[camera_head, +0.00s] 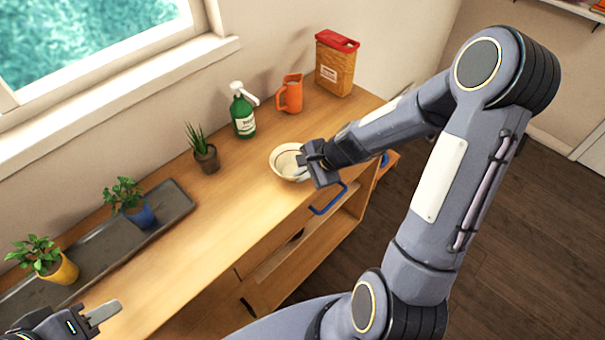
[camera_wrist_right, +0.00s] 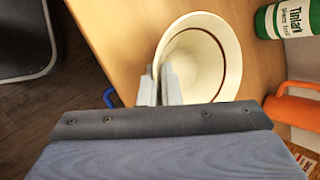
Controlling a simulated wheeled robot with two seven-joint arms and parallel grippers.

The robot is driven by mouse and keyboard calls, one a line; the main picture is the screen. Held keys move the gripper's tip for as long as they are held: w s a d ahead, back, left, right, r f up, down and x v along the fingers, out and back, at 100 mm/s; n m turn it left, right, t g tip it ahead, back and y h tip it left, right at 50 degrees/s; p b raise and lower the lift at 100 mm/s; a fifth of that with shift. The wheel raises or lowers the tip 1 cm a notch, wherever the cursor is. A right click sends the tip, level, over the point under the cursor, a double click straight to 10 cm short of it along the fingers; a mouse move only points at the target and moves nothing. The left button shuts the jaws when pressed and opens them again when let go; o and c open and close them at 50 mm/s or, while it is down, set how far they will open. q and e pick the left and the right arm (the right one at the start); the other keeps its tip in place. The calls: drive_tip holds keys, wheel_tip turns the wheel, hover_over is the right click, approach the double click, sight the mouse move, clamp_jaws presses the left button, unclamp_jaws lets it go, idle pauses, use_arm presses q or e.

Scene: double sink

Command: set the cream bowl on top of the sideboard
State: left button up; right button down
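The cream bowl (camera_head: 284,160) is at the sideboard's (camera_head: 225,215) wooden top, near its front edge; I cannot tell whether it rests on it or is just above. My right gripper (camera_head: 300,166) is at the bowl's front right rim. In the right wrist view the bowl (camera_wrist_right: 212,60) is empty, with a dark ring inside. The right gripper's fingers (camera_wrist_right: 158,86) are close together with the rim between them, one finger inside and one outside. My left gripper (camera_head: 103,313) is at the lower left, away from the bowl; its finger opening is not clear.
A green spray bottle (camera_head: 243,115), an orange jug (camera_head: 291,94) and a red-lidded container (camera_head: 336,66) stand behind the bowl. A small potted plant (camera_head: 205,155) is left of it. A dark tray (camera_head: 165,222) and two more plants are further left. A blue handle (camera_head: 328,205) is on the front.

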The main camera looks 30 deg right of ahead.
drive_tip(key=shift+f, duration=0.15)
drive_tip(key=c, duration=1.6)
unclamp_jaws()
